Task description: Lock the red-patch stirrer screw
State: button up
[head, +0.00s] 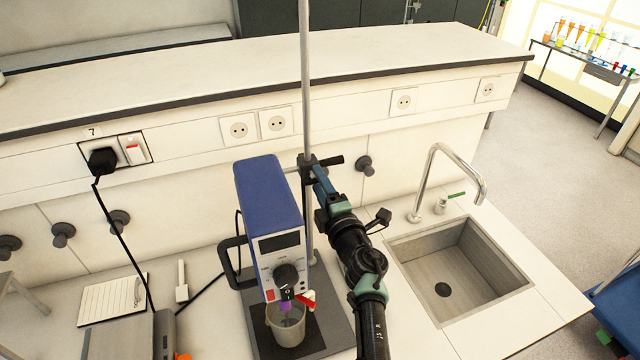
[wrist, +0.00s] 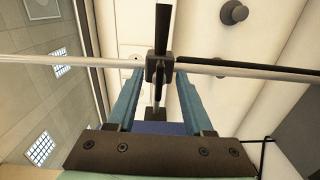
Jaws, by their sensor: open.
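The stirrer (head: 270,205) is a blue and white box on a metal stand rod (head: 305,90), with a red patch (head: 308,300) low on its front. A black clamp (head: 307,160) sits on the rod behind the stirrer, with a dark screw handle (head: 331,161) sticking out to the right. My gripper (head: 318,180) is at the clamp from the front right. In the wrist view, the open blue fingers (wrist: 160,80) lie either side of the clamp block (wrist: 160,69), and a dark shaft lies between them. Contact cannot be told, nor whether the screw is tight.
A beaker (head: 287,325) stands under the stirrer on a dark base plate (head: 325,335). A sink (head: 455,270) with a tall tap (head: 440,165) is to the right. The raised white shelf (head: 400,55) runs behind the rod. A black plug (head: 102,160) and cable are at left.

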jog(key=p+v, duration=0.4)
jog(key=v, duration=0.9)
dwell(0.4)
jog(key=s+d+r+m+t+h+b, duration=0.15)
jog(key=r+m+t+h+b, duration=0.35)
jog(key=r, duration=0.9)
jog(key=s+r+m+t+h+b, duration=0.2)
jog(key=r+m+t+b, duration=0.35)
jog(key=r, duration=0.85)
jog(key=s+a+r+m+b, duration=0.3)
jog(key=s+r+m, duration=0.1)
jog(key=s, duration=0.4)
jog(key=s+a+r+m+y+b, duration=0.1)
jog(key=s+a+r+m+b, duration=0.2)
jog(key=s+m, duration=0.4)
notch_tip(320, 180, up, 2)
jog(key=shift+s+a+r, duration=0.1)
jog(key=shift+s+a, duration=0.35)
jog(key=shift+s, duration=0.05)
